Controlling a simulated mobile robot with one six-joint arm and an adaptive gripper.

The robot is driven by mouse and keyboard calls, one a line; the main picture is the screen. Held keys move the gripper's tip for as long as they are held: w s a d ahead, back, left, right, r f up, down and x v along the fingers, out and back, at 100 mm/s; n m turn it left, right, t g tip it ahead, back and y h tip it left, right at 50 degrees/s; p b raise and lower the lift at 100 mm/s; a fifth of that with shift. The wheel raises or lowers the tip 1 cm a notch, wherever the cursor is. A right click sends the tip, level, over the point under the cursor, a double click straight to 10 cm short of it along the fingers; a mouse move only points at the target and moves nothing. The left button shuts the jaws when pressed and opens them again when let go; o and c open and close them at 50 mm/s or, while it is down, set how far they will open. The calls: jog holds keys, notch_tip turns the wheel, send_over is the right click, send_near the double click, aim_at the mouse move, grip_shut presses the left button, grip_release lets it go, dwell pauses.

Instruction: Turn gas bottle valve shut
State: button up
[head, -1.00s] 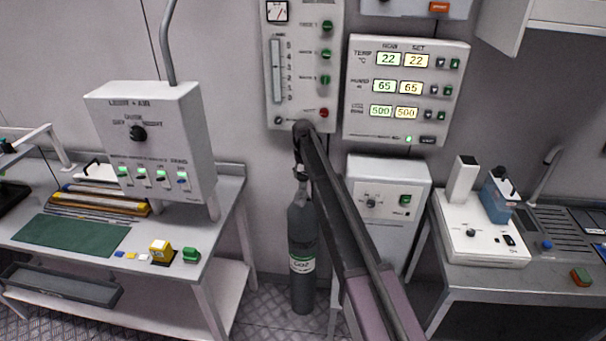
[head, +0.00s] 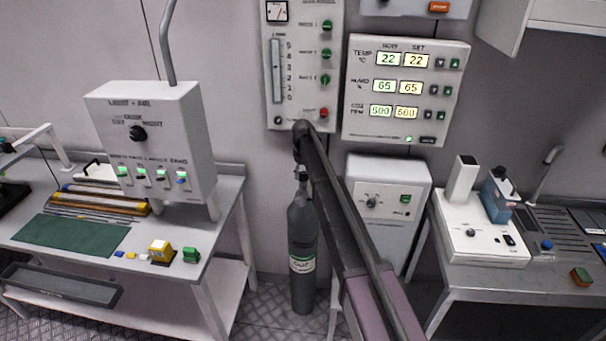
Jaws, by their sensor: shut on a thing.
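A dark grey gas bottle (head: 302,238) with a pale label stands upright on the floor against the wall, between the left bench and a white cabinet. My arm reaches from the lower right up to the bottle's top. My gripper (head: 300,170) is at the bottle's neck, just below the arm's end, and is shut on the valve there. The valve is mostly hidden by the gripper and wrist, so how far it is turned cannot be told.
A wall panel with a flow gauge (head: 277,70) hangs just above my wrist, and a display panel (head: 405,130) is right of it. A white cabinet (head: 388,165) stands close right of my arm. The left bench (head: 225,190) is beside the bottle.

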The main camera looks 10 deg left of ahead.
aim_at(303, 174)
jog(key=shift+s, duration=0.1)
jog(key=o, duration=1.2)
jog(key=shift+f, duration=0.1)
jog(key=shift+c, duration=0.2)
jog(key=shift+m, duration=0.3)
jog(key=shift+m, duration=1.4)
jog(key=m, duration=0.4)
jog(key=shift+m, duration=0.3)
notch_tip(303, 174, up, 14)
jog(key=p, duration=1.4)
